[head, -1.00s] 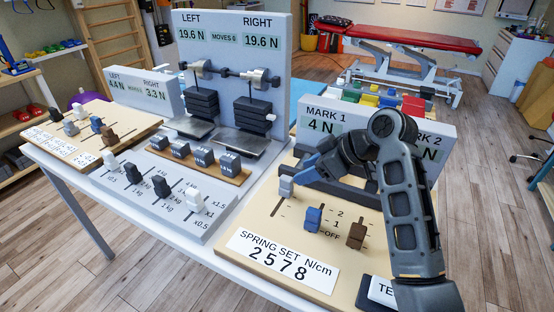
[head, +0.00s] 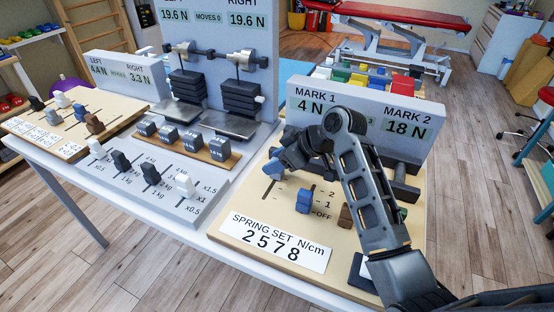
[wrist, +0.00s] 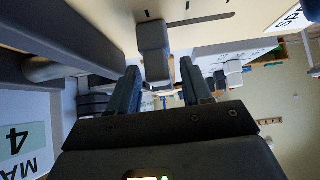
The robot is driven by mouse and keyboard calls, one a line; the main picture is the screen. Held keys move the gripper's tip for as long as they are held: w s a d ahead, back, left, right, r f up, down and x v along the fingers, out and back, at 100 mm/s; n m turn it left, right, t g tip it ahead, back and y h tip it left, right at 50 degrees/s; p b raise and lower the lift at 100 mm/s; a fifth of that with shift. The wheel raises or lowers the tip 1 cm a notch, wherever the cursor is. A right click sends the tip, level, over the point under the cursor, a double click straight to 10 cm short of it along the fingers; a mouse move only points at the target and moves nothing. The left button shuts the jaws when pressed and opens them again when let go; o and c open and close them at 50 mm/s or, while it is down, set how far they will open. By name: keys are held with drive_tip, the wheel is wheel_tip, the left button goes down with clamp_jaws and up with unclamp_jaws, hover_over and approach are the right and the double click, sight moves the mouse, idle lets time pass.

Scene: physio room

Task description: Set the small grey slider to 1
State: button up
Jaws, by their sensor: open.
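On the spring-set board (head: 262,208), the grey slider is hidden behind my gripper (head: 276,168) in the head view. In the wrist view a grey slider knob (wrist: 152,48) stands between the two fingers of my gripper (wrist: 160,82), with a gap on each side. The jaws are open. A dark slot line runs from the knob across the board. In the head view a blue slider (head: 304,200) with marks 2, 1 and OFF beside it and a brown slider (head: 345,214) stand to the right of my gripper.
A display panel (head: 365,92) reading MARK 1 4 N and MARK 2 18 N stands behind the board. To the left are a grey weight board (head: 215,190) with several sliders and a smaller board (head: 70,140) with several sliders, one grey (head: 53,117).

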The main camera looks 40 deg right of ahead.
sight(272, 186)
drive_tip(key=shift+c, duration=0.5)
clamp_jaws()
drive_tip(key=shift+s+a+p, duration=0.35)
drive_tip(key=shift+a, duration=0.45)
drive_tip(key=shift+s+a+p, duration=0.35)
drive_tip(key=shift+a, duration=0.45)
drive_tip(key=shift+o, duration=0.5)
unclamp_jaws()
drive_tip(key=shift+r, duration=0.1)
